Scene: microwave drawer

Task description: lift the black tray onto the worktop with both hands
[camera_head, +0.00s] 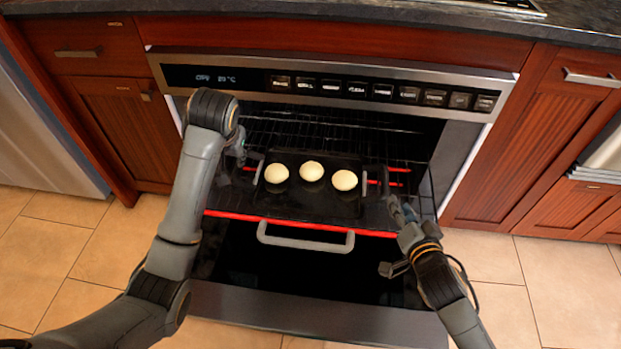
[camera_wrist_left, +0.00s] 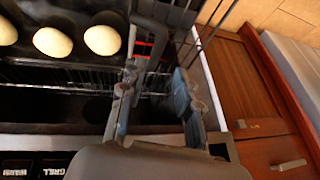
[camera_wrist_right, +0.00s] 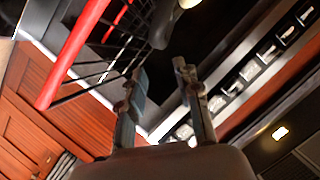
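The black tray (camera_head: 312,203) sits on the pulled-out oven rack and carries three pale round buns (camera_head: 311,171). It has a light-edged handle at each short side. My left gripper (camera_head: 240,146) is beside the tray's left end; in the left wrist view its two fingers (camera_wrist_left: 155,85) are spread, with the tray end and buns just beyond. My right gripper (camera_head: 398,212) is to the right of the tray's right end, near the front. In the right wrist view its fingers (camera_wrist_right: 160,70) are apart and empty, with a dark handle part (camera_wrist_right: 165,22) beyond the tips.
The oven rack has a red front bar (camera_head: 300,219). The oven door (camera_head: 300,310) hangs open below, with a grey handle (camera_head: 305,240). The dark worktop (camera_head: 300,10) runs above the control panel (camera_head: 330,85). Wooden cabinets stand on both sides.

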